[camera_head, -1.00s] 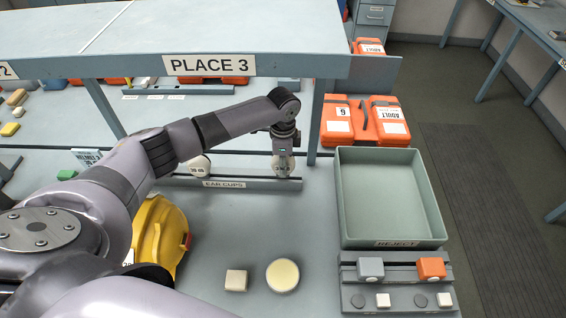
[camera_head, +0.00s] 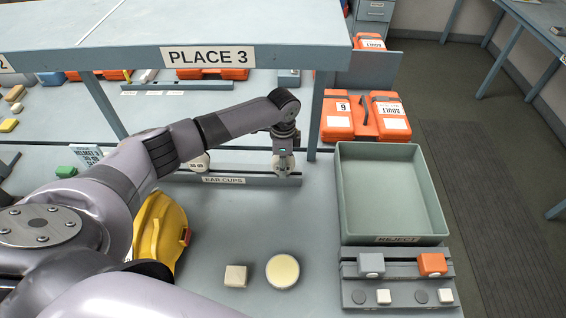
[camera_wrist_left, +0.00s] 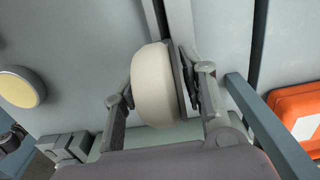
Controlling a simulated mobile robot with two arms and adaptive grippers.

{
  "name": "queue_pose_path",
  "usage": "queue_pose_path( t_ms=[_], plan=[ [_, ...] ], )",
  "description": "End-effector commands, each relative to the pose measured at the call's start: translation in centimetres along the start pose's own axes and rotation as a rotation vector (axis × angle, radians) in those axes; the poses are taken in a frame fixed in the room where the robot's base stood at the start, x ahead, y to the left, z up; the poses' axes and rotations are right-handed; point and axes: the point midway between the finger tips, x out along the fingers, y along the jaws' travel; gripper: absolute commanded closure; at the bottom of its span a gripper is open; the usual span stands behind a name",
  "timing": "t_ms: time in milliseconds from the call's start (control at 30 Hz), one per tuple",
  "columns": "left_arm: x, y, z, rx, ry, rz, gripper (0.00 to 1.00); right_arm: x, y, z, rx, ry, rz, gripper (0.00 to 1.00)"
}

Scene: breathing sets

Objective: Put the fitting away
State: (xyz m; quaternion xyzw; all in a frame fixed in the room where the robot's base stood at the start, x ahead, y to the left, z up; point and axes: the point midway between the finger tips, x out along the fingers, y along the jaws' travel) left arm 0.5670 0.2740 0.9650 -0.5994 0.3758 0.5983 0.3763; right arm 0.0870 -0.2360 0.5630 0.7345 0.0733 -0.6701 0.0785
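A cream round ear cup (camera_wrist_left: 155,85) with a grey disc-shaped back sits between the fingers of my left gripper (camera_wrist_left: 165,88) in the left wrist view. Both fingers meet it with no clear gap. In the head view my left gripper (camera_head: 284,150) is at the right end of the grey rack labelled EAR CUPS (camera_head: 252,181), with the cup at the rack. Whether the cup rests in the rack is hard to tell. Another ear cup (camera_head: 199,164) stands at the rack further left, partly behind my arm. My right gripper is not in view.
A green-grey REJECT tray (camera_head: 392,190) stands empty at the right. In front is a holder (camera_head: 400,284) with grey, orange and white blocks. A cream block (camera_head: 235,276), a round pale-yellow pad (camera_head: 282,271) and a yellow helmet (camera_head: 165,228) lie on the table. Orange cases (camera_head: 337,119) stand behind.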

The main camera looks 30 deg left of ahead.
Motion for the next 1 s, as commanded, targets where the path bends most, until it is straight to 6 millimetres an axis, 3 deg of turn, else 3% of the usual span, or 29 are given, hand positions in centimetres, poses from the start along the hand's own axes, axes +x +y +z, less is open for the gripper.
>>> queue_pose_path(
  t_ms=[167, 533, 667, 1000],
  plan=[
    [0.0, 0.0, 0.0, 0.000, 0.000, 0.000, 0.48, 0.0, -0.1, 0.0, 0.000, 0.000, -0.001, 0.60],
    [-0.6, 0.0, 0.0, 0.000, 0.000, -0.001, 0.48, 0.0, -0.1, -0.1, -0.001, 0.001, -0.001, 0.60],
    [-2.6, -0.1, 0.0, 0.000, 0.001, -0.003, 0.48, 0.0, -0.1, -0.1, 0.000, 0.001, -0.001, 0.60],
    [-9.6, -0.1, 0.0, 0.001, 0.002, -0.003, 0.48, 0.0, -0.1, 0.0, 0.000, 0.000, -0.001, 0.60]
  ],
)
